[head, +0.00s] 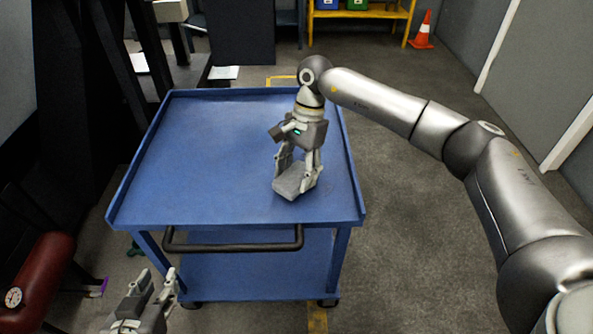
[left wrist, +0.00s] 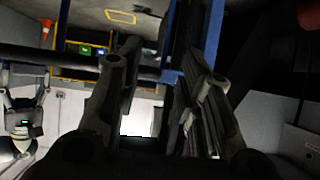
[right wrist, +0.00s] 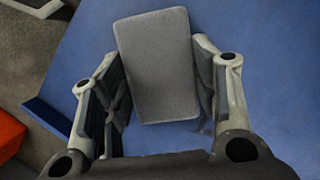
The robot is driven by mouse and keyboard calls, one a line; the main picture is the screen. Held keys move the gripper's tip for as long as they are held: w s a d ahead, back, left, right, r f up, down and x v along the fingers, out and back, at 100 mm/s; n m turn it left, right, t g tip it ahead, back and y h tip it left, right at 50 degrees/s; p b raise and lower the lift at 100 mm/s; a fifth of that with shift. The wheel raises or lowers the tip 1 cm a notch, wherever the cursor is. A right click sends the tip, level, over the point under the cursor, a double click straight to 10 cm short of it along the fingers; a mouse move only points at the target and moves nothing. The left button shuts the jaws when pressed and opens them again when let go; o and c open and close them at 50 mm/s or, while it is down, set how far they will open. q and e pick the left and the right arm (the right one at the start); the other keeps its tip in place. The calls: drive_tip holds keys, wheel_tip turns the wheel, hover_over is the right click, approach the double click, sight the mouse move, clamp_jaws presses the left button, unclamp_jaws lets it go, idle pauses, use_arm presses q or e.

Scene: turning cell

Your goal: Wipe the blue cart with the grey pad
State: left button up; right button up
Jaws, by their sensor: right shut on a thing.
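The blue cart (head: 220,150) stands in the middle of the head view, its flat top bare apart from the pad. The grey pad (head: 291,183) is at the right front part of the cart top. My right gripper (head: 298,172) is shut on the pad from above; the right wrist view shows the pad (right wrist: 158,65) between both fingers over the blue surface. The head view does not settle whether the pad touches the top. My left gripper (head: 156,285) is open and empty, low in front of the cart, left of its middle. In the left wrist view its fingers are apart.
A black push handle (head: 235,247) runs along the cart's front, near my left gripper. A lower blue shelf (head: 255,270) lies beneath. Behind are a yellow rack (head: 360,14) with bins and an orange cone (head: 424,30). Dark machine parts crowd the left; floor to the right is clear.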

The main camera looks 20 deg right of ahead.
use_arm(q)
drive_tip(key=shift+w+r, duration=0.1)
use_arm(e)
drive_tip(key=shift+f, duration=0.1)
use_arm(q)
drive_tip(key=shift+w+d+r, duration=0.1)
drive_tip(key=shift+w+r, duration=0.05)
drive_tip(key=shift+r, duration=0.05)
drive_tip(key=shift+w+d+r+t+h, duration=0.25)
drive_tip(key=shift+w+r+t, duration=0.25)
drive_tip(key=shift+r+t, duration=0.25)
use_arm(e)
drive_tip(key=shift+f, duration=0.25)
